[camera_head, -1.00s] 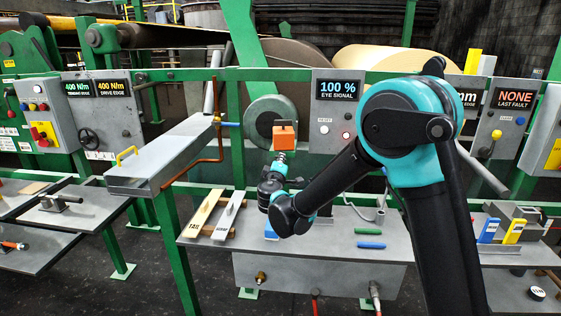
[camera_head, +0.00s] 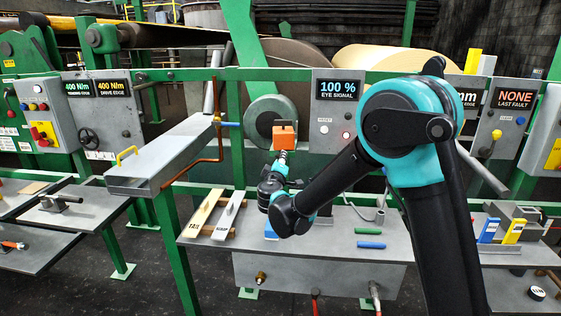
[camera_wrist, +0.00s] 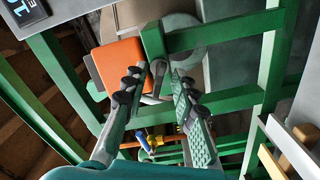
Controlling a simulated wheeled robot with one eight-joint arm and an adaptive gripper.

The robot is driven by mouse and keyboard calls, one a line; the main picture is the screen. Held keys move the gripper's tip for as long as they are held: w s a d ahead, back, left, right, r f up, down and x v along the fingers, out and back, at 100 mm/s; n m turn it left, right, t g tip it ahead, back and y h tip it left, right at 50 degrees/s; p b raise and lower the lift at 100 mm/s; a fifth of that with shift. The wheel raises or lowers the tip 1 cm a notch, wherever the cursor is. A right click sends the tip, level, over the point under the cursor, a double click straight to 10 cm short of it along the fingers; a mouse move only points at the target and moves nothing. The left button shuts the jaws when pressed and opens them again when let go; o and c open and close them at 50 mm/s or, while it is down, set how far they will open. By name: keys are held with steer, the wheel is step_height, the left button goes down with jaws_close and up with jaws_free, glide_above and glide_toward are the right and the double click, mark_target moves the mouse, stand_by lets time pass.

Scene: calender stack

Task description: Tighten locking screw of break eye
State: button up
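A small grey part (camera_wrist: 158,76), perhaps the locking screw, shows between the fingertips. I cannot tell whether the fingers touch it. In the head view my gripper (camera_head: 282,157) is just below the orange box, and the screw cannot be made out.
The eye signal display (camera_head: 339,89) reads 100 %, with a red light lit below it. A green frame post (camera_wrist: 155,46) runs close beside the fingertips. Below my gripper, a grey bench (camera_head: 330,240) holds two boards and blue and green handles. A bent copper pipe (camera_head: 219,140) stands to the left.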

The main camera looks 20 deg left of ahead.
steer(key=v, duration=1.2)
stand_by(0.4)
steer(key=w+d+f+m+g+h, duration=0.2)
steer(key=d+f+m+h, duration=0.1)
steer(key=d, duration=0.8)
steer(key=w+d+f+m+g+h, duration=0.1)
steer(key=d+f+m+g+h, duration=0.15)
steer(key=d, duration=0.85)
steer(key=w+d+f+m+g+h, duration=0.2)
steer(key=d+f, duration=0.1)
steer(key=d, duration=0.8)
steer(key=s+d+f+m+g, duration=0.4)
steer(key=s+d+f+m, duration=0.15)
steer(key=s+d, duration=0.6)
steer(key=s+d+f+m+g+y, duration=0.2)
steer(key=s+d+f+y, duration=0.1)
steer(key=s, duration=0.6)
step_height(320, 180, down, 2)
steer(key=shift+s+d+f+g, duration=0.2)
steer(key=shift+d+g, duration=0.15)
steer(key=shift+d, duration=0.3)
